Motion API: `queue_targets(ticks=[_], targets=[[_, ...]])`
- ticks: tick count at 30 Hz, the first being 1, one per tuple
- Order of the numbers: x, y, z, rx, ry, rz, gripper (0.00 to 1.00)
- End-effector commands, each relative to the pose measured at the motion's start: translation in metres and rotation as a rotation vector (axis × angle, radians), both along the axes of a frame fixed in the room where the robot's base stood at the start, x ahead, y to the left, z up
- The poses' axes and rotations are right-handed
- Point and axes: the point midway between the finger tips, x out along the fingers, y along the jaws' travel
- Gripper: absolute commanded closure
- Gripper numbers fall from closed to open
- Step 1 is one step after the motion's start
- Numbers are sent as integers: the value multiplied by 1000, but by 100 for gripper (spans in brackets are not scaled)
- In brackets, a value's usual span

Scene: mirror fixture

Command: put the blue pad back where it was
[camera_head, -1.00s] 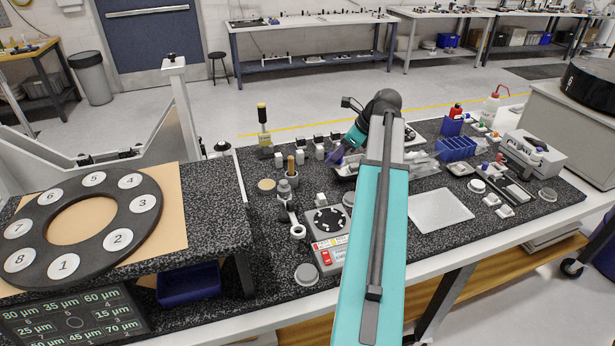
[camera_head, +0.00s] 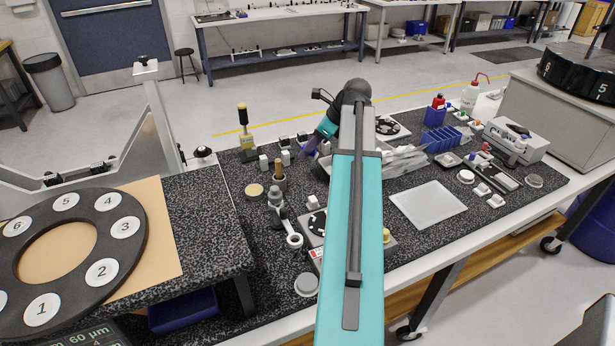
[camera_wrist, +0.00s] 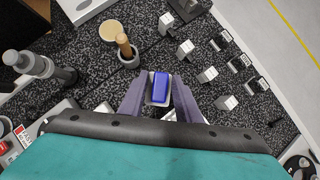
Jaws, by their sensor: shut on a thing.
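The blue pad (camera_wrist: 160,86) shows in the wrist view as a small blue block with a pale edge. It lies between the two purple-grey fingers of my gripper (camera_wrist: 160,92), which is shut on it. In the head view my gripper (camera_head: 312,147) is over the back middle of the speckled bench top, beyond my teal arm. The pad cannot be made out there. I cannot tell how high the pad is above the bench, and what lies directly under it is partly hidden.
A cup with a wooden handle (camera_wrist: 125,49) and several small white-topped blocks (camera_wrist: 207,75) stand near the gripper. A blue bin (camera_head: 440,139) and a pale flat plate (camera_head: 428,204) lie to the right. A dark numbered ring (camera_head: 127,248) lies at the left.

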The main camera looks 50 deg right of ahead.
Motion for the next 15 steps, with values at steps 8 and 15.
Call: queue_targets(ticks=[8, 15], targets=[[2, 5, -26, 2, 2, 7, 91], [3, 6, -52, 2, 1, 8, 91]])
